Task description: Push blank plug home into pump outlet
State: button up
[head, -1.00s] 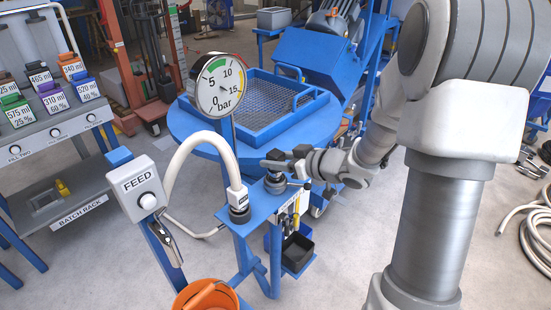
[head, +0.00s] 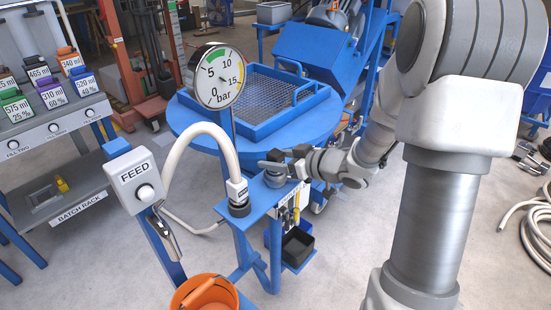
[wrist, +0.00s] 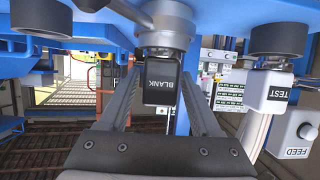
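The blank plug (wrist: 161,82), a dark block lettered BLANK, is in the middle of the wrist view. It sits against a round grey metal fitting on the pump outlet (wrist: 165,34), and whether it is fully seated cannot be told. In the head view the outlet (head: 274,179) is on the small blue stand, with a grey lever across its top. My gripper (wrist: 162,78) has one finger on each side of the plug, with narrow gaps showing. In the head view my gripper (head: 301,156) reaches in from the right, and its fingertips are hard to make out.
A white hose (head: 173,152) ends in a fitting beside the outlet; its TEST block (wrist: 270,91) shows right in the wrist view. A pressure gauge (head: 218,77) stands behind. The FEED box (head: 135,178) and orange bucket (head: 204,295) are left and in front.

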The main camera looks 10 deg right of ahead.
jog(key=shift+o, duration=0.8)
jog(key=p+v, duration=0.4)
jog(key=v, duration=1.3)
jog(key=shift+r+p, duration=0.15)
jog(key=shift+p, duration=0.2)
jog(key=shift+d, duration=0.1)
